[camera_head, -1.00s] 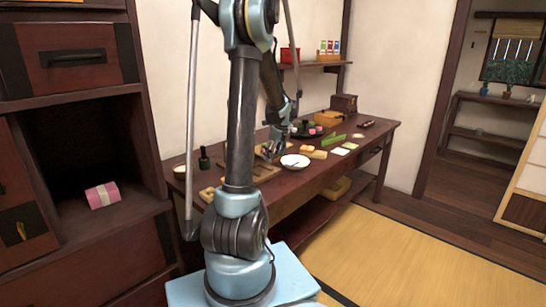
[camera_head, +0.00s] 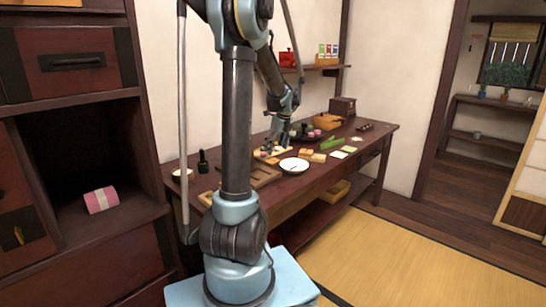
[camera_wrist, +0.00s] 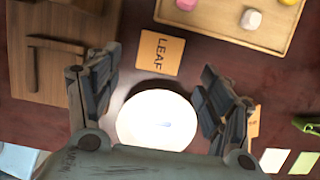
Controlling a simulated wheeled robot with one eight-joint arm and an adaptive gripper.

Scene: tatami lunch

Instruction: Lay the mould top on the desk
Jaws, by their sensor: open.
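My gripper (camera_wrist: 160,62) is open, its two fingers spread wide above the desk (camera_wrist: 145,28), with nothing between them that I can see held. A white round plate (camera_wrist: 158,118) lies below and between the fingers in the wrist view. In the head view my gripper (camera_head: 281,132) is over the middle of the desk (camera_head: 318,178), behind the plate (camera_head: 294,165). I cannot tell which wooden piece is the mould top.
A card marked LEAF (camera_wrist: 158,53) lies beyond the plate. A wooden tray (camera_wrist: 213,28) with small sweets is at the upper right. A green item (camera_wrist: 308,126) and pale squares (camera_wrist: 304,162) lie at the right. A dark bottle (camera_head: 203,161) stands at the desk's left end.

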